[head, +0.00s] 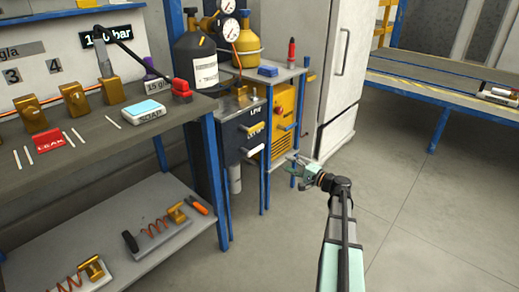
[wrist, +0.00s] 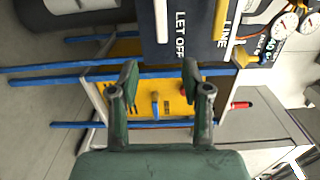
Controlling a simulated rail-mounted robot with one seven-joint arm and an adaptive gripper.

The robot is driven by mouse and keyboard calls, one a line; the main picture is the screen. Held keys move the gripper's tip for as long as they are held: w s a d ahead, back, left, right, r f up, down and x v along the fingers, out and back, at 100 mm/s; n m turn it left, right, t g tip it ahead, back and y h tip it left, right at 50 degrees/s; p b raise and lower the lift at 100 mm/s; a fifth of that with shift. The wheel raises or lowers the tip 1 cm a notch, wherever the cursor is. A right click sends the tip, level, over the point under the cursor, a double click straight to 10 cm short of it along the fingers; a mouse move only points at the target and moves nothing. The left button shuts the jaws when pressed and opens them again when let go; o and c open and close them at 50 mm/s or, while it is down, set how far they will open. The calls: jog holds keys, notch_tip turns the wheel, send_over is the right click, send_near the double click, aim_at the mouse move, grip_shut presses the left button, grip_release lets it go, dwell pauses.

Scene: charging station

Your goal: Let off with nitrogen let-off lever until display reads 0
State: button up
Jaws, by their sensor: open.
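A yellow lever (wrist: 220,20) sits between the labels. A pale lever (wrist: 160,20) lies beside LET OFF, cut by the top edge. A black display (head: 113,36) at upper left ends in "bar"; its number is partly covered. My gripper (head: 298,170) is open and empty, in front of the bench and right of the panel. Its fingers (wrist: 158,82) show apart in the wrist view.
A yellow unit (head: 285,115) is right of the panel. A black cylinder (head: 196,65) and gauges (head: 228,28) stand above. A workbench (head: 60,165) fills the left. The floor (head: 400,190) at right is clear.

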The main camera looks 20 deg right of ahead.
aim_at(261, 149)
jog(key=b+x, duration=0.1)
jog(key=x, duration=0.4)
jog(key=b+x, duration=0.1)
jog(key=x, duration=0.5)
jog(key=b+x, duration=0.1)
jog(key=x, duration=0.5)
jog(key=shift+w+d, duration=0.25)
jog(key=shift+w, duration=0.05)
jog(key=shift+c, duration=0.4)
grip_shut()
